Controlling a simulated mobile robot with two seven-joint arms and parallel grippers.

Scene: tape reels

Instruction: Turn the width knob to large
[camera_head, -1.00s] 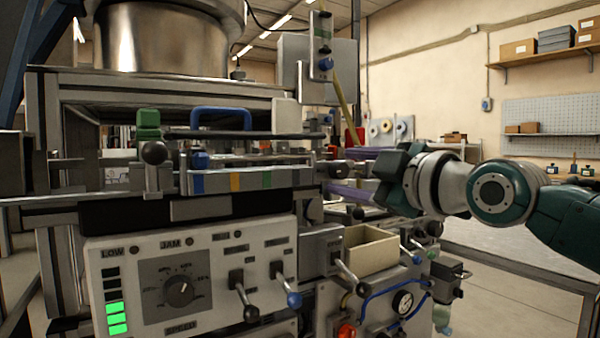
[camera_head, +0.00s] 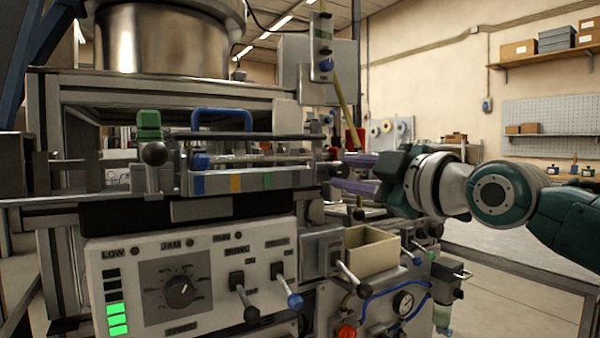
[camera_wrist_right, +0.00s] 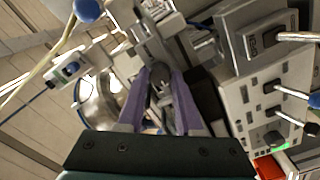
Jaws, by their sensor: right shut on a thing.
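The width knob shows in the right wrist view as a dark round knob (camera_wrist_right: 160,76) between the two purple fingertips. My right gripper (camera_head: 335,171) reaches in from the right to the right end of the metal rail assembly (camera_head: 245,182). It is shut on the knob; in the right wrist view the fingers (camera_wrist_right: 160,88) lie on either side of it. In the head view the knob is mostly hidden at the fingertips, and I cannot read any width marking or its setting. My left gripper is not in view.
Below is a control panel (camera_head: 125,262) with a dial (camera_head: 179,291) and levers. A beige open bin (camera_head: 372,252) and a pressure gauge (camera_head: 403,301) are below my right gripper. A metal bowl (camera_head: 170,40) is above.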

